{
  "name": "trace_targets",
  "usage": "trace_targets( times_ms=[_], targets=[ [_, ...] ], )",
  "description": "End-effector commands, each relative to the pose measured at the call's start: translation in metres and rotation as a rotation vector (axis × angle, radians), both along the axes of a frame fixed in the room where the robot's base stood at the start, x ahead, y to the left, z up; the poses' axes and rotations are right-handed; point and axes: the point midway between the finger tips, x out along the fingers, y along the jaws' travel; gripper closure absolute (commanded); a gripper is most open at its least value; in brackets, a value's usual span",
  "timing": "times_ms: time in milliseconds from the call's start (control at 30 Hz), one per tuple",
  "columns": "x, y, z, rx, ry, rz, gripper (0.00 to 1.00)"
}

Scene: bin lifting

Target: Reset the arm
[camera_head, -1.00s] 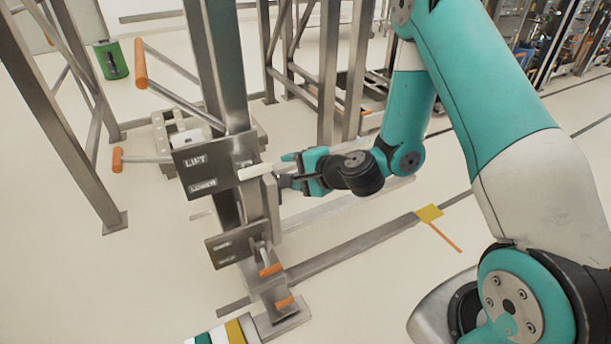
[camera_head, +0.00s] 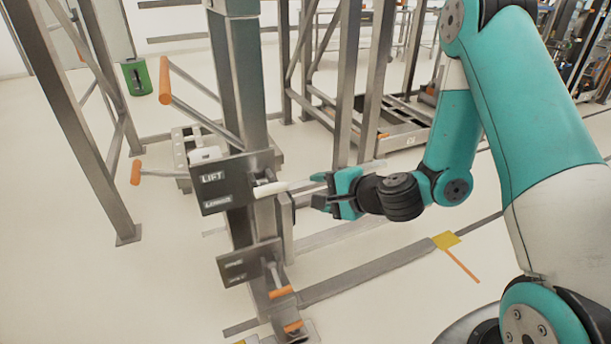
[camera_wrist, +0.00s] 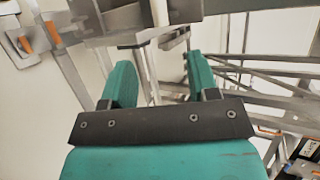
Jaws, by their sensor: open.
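My gripper (camera_head: 322,189) is to the right of the metal post (camera_head: 241,85) with the LIFT plate (camera_head: 230,180). A pale lever handle (camera_head: 270,189) sticks out from the plate toward the gripper. In the wrist view, the two teal fingers (camera_wrist: 160,80) are spread apart and nothing is held between them. The gripper appears apart from the handle, though their exact distance is hard to judge. My arm reaches in from the right, bent at the elbow.
A lower plate (camera_head: 250,262) with orange-tipped levers (camera_head: 281,292) sits beneath the LIFT plate. Orange-ended bars (camera_head: 165,80) stick out at the left. Metal frames (camera_head: 345,85) stand behind.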

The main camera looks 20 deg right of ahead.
Motion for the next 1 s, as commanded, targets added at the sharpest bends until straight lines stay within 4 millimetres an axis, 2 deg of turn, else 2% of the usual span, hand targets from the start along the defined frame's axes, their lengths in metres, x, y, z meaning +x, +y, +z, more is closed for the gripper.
trace_targets(
  times_ms=[167,267,333,433,500,600,800,1000],
  targets=[
    [0.0,0.004,0.003,-0.007,-0.006,0.021,0.45],
    [-0.006,0.024,0.019,-0.05,-0.037,0.134,0.45],
    [-0.016,0.049,0.037,-0.11,-0.073,0.283,0.45],
    [-0.046,0.088,0.065,-0.242,-0.128,0.567,0.45],
    [-0.075,0.11,0.082,-0.352,-0.158,0.769,0.45],
    [-0.118,0.125,0.1,-0.517,-0.184,1.023,0.45],
    [-0.184,0.12,0.125,-0.781,-0.178,1.36,0.45],
    [-0.23,0.1,0.144,-0.967,-0.142,1.549,0.45]
  ],
)
